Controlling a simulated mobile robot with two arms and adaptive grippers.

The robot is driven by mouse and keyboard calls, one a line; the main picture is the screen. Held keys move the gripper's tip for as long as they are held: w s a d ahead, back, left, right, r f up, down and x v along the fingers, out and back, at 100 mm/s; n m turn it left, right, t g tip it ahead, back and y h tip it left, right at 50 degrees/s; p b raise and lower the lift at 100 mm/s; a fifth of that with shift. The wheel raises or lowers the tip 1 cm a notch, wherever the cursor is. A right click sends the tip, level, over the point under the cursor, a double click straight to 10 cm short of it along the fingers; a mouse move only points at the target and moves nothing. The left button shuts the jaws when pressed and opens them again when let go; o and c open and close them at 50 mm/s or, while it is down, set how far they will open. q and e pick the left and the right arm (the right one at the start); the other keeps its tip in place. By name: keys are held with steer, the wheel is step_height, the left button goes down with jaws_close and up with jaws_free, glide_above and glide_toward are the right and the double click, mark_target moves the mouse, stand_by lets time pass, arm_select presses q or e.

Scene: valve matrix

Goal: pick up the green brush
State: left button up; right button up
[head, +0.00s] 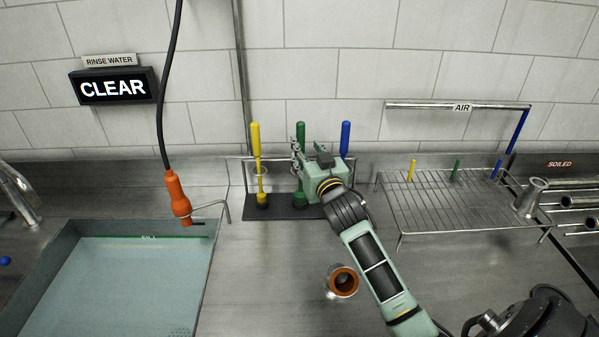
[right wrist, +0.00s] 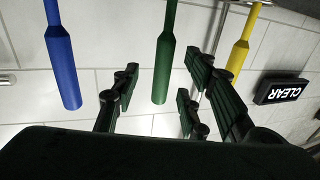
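The green brush (head: 300,131) stands upright in the dark rack (head: 279,211) by the back wall, between the yellow brush (head: 256,145) and the blue brush (head: 346,138). My right gripper (head: 298,155) is at the green brush and hides the middle of it. In the right wrist view, the green handle (right wrist: 164,70) hangs between the spread fingers of the right gripper (right wrist: 160,92), with gaps on both sides. I cannot tell how deep it sits between them. The blue brush (right wrist: 62,65) and yellow brush (right wrist: 238,52) lie outside the fingers. My left gripper is not in view.
A water-filled sink (head: 125,280) is at left, with an orange sprayer (head: 179,197) hanging beside it. A wire rack (head: 440,205) with small coloured pegs stands at right.

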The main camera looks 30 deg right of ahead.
mark_target(302, 144)
steer(key=shift+w+d+r+p, duration=0.1)
steer(key=shift+w+r+p, duration=0.2)
steer(key=shift+w+p, duration=0.4)
steer(key=w, duration=0.2)
steer(key=shift+w+d+f, duration=0.3)
steer(key=shift+w+f, duration=0.05)
steer(key=shift+w, duration=0.05)
steer(key=shift+w+d+f+p, duration=0.1)
steer(key=shift+w+p, duration=0.2)
steer(key=shift+w, duration=0.2)
steer(key=c, duration=0.7)
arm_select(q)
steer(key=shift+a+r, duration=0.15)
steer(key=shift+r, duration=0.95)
arm_select(e)
jaws_close()
